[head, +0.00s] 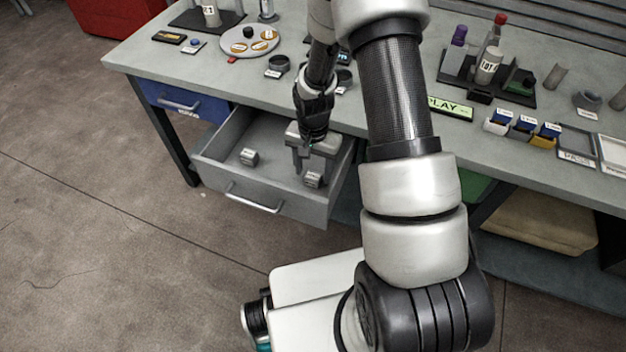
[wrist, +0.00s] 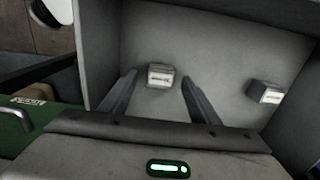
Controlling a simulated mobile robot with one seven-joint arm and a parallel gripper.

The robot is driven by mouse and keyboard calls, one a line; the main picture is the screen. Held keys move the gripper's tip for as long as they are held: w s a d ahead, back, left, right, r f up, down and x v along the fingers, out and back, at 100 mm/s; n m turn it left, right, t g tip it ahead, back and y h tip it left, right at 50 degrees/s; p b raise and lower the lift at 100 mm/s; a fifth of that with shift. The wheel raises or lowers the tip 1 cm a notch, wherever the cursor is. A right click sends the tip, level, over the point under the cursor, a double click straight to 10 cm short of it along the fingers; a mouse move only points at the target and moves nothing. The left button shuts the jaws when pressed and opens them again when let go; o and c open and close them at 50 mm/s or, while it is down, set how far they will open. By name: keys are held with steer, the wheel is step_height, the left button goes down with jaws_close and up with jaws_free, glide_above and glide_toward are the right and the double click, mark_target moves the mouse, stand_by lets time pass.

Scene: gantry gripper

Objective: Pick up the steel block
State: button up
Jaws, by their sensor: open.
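Two small grey blocks with white labels lie in the open drawer, and I cannot read which label says steel. One block (head: 313,180) is at the drawer's right front; in the wrist view this block (wrist: 160,76) appears between my fingertips, beyond them. The other block (head: 249,157) is at the drawer's left; in the wrist view it (wrist: 265,93) is off to the right, outside the fingers. My gripper (head: 312,165) is open and empty, pointing down into the drawer, above and close to the right block. Whether it touches the block cannot be told.
The grey drawer (head: 235,180) stands pulled out under the workbench (head: 150,62), its walls close around my gripper. A blue drawer (head: 180,100) is shut to its left. Bottles, a round tray (head: 262,50) and small boxes (head: 522,128) stand on the bench top.

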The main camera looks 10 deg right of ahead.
steer(key=shift+f, duration=0.6)
steer(key=shift+r, duration=0.1)
steer(key=c, duration=1.4)
steer(key=shift+o, duration=0.2)
